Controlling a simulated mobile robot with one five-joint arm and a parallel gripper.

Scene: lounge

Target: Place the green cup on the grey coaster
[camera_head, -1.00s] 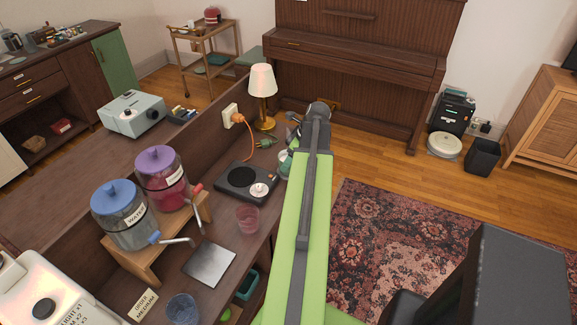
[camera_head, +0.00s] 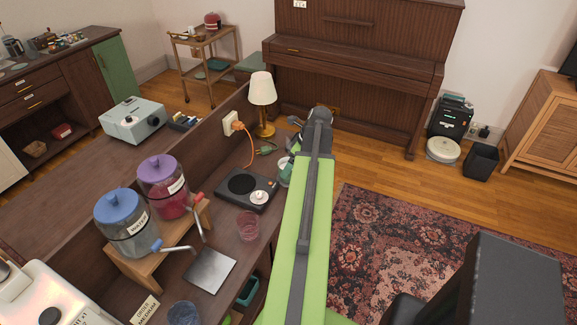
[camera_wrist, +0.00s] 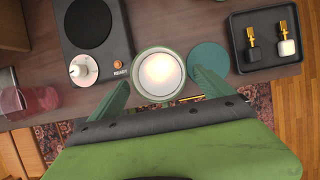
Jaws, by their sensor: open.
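The green cup (camera_wrist: 158,75), pale inside, stands near the table edge in the wrist view. In the head view it (camera_head: 285,172) is partly hidden behind my arm. My gripper (camera_wrist: 161,82) is open, with one green finger on each side of the cup; whether either finger touches it I cannot tell. A flat grey square (camera_head: 209,269) lies on the table in front of the dispensers in the head view and looks like the grey coaster.
A black warmer (camera_head: 246,190) with a small white item on it stands left of the cup. A pink glass (camera_head: 248,226) is nearer the grey square. A teal disc (camera_wrist: 208,62) and a black tray (camera_wrist: 265,45) lie right of the cup. Two dispensers (camera_head: 127,223) stand on a wooden riser.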

